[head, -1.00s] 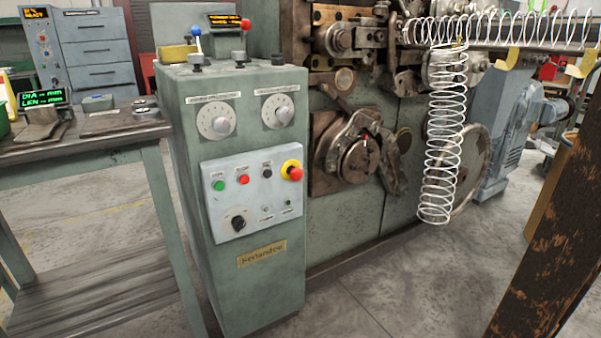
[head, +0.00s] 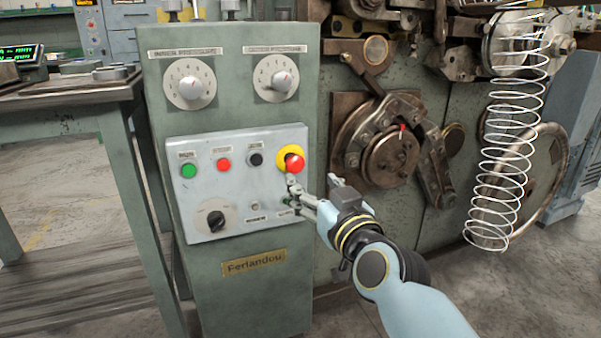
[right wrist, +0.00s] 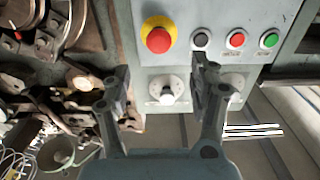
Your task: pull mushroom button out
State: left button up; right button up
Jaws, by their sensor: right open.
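The red mushroom button (head: 294,163) sits on a yellow round collar at the upper right corner of the light grey control panel (head: 200,150). My right gripper (head: 312,183) is open and empty, just below and to the right of the button in the head view. In the right wrist view, the mushroom button (right wrist: 158,40) shows beyond the open fingertips of the right gripper (right wrist: 161,70), roughly centred between them sideways. No contact with the button shows. My left gripper is not in view.
Green (head: 189,171), red (head: 224,165) and black (head: 255,159) buttons line the panel left of the mushroom button, with a black rotary switch (head: 215,218) below. Two dials (head: 190,88) are above. Coiler machinery (head: 390,150) and a hanging wire spring (head: 505,150) stand to the right.

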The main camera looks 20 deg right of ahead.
aim_at(297, 166)
jog(key=w+p, duration=0.1)
jog(key=w, duration=0.8)
jog(key=shift+w+a, duration=0.1)
jog(key=shift+w, duration=0.55)
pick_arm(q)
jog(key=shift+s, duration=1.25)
pick_arm(e)
jog(key=shift+f, duration=0.1)
grip_shut()
